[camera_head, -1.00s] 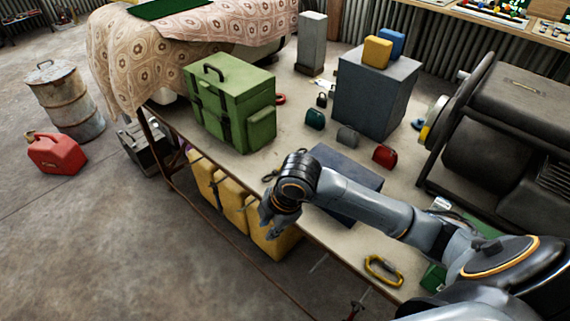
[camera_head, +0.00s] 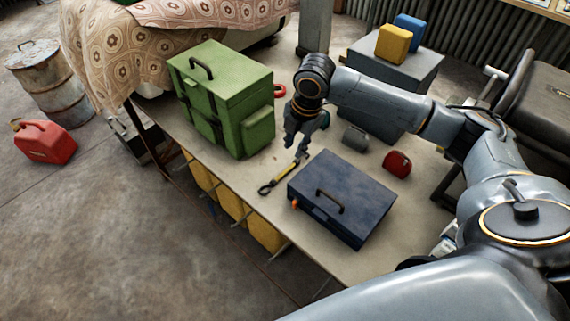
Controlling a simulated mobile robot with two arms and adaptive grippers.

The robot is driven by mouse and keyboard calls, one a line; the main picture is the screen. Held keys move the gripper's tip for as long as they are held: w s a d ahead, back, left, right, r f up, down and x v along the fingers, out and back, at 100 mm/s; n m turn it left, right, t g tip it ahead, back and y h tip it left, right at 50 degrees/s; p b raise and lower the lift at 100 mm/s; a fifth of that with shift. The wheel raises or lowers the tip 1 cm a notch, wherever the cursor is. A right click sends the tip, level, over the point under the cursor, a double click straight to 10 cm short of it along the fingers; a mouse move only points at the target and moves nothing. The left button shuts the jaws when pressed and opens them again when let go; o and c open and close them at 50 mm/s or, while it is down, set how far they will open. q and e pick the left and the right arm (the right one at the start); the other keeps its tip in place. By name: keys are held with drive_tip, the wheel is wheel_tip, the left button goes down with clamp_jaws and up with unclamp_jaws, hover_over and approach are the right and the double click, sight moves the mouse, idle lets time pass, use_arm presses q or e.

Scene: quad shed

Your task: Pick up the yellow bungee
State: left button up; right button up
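A yellow and black strap-like piece, which looks like the yellow bungee (camera_head: 284,177), lies on the workbench (camera_head: 325,267) between the green case and the dark blue toolbox. It has a dark loop at its near left end. My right gripper (camera_head: 296,149) points down just above its far end. I cannot tell whether the fingers touch it or how far apart they are. My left gripper is not in view.
A green case (camera_head: 232,93) stands left of my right gripper. A dark blue toolbox (camera_head: 340,190) lies close on its right. Small grey (camera_head: 355,138) and red (camera_head: 397,164) items sit beyond the toolbox. The bench's front edge is near.

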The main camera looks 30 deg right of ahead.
approach(288, 169)
drive_tip(key=shift+s+a+f, duration=0.1)
drive_tip(key=shift+f, duration=0.35)
drive_tip(key=shift+s+a+f, duration=0.1)
drive_tip(key=shift+f, duration=0.4)
drive_tip(key=f, duration=0.1)
drive_tip(key=w+f+p, duration=0.1)
drive_tip(key=f, duration=0.1)
drive_tip(key=shift+w+f+p, duration=0.25)
drive_tip(key=shift+f+p, duration=0.1)
drive_tip(key=shift+f, duration=0.9)
drive_tip(key=shift+w+f, duration=0.1)
drive_tip(key=shift+f, duration=0.35)
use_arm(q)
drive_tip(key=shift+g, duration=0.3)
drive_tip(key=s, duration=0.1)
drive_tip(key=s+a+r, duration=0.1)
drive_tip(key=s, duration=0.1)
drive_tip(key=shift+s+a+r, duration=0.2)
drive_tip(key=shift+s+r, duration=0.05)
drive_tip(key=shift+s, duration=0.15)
use_arm(e)
clamp_jaws()
